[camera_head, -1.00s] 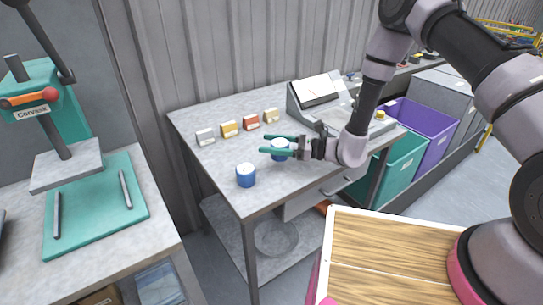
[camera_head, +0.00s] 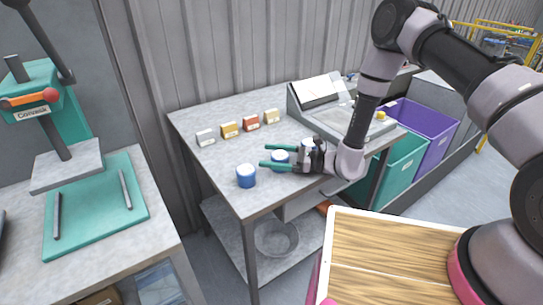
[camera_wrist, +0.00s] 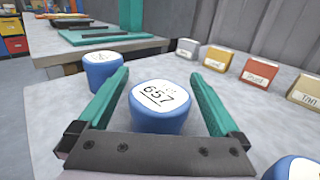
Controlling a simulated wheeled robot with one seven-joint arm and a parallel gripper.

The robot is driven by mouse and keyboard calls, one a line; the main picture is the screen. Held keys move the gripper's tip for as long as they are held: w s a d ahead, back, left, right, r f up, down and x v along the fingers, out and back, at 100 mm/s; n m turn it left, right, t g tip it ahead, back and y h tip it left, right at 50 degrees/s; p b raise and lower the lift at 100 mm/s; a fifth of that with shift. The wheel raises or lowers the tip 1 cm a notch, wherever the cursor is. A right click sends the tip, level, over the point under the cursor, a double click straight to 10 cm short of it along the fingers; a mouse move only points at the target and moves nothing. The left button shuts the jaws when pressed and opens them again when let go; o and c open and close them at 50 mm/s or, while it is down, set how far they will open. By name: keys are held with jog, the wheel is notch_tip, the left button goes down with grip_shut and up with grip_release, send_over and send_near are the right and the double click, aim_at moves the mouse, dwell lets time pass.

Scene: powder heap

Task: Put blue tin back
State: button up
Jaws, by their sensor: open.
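Three blue tins with white tops stand in a slanting row on the grey table (camera_head: 215,107). My gripper (camera_head: 265,156) is open and low over the table, with its green fingers on either side of the middle blue tin (camera_head: 280,161). In the wrist view this tin (camera_wrist: 160,112) stands upright between the fingers, with "657" on its lid and gaps beside it. The near-left tin (camera_head: 246,177) also shows in the wrist view (camera_wrist: 102,72), beyond a finger. The third tin (camera_head: 308,146) is partly hidden behind my gripper; its edge shows in the wrist view (camera_wrist: 295,168).
A sloped grey console (camera_head: 335,120) stands at the right. A green press (camera_head: 60,120) is on the left bench.

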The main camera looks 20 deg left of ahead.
jog(key=shift+r, duration=0.15)
jog(key=d, duration=0.8)
jog(key=w+d, duration=0.1)
jog(key=d, duration=0.3)
jog(key=s+d+r+n+g+h, duration=0.1)
jog(key=d+r+n+g+h, duration=0.25)
jog(key=r, duration=0.75)
jog(key=s+d+r+n+g+h, duration=0.1)
jog(key=d+r+n+h, duration=0.35)
jog(key=r, duration=0.65)
jog(key=s+d+r+n+t+h, duration=0.1)
jog(key=s+d+r+t+h, duration=0.1)
jog(key=d+r, duration=0.4)
jog(key=s+d+r+n+t+h, duration=0.2)
jog(key=d+r+t, duration=0.4)
jog(key=d, duration=0.3)
jog(key=s+d+r+n+t+h, duration=0.2)
jog(key=s+d+r+t+h, duration=0.2)
jog(key=d+r, duration=0.4)
jog(key=shift+s+t, duration=0.45)
jog(key=shift+s, duration=0.25)
jog(key=shift+c, duration=0.3)
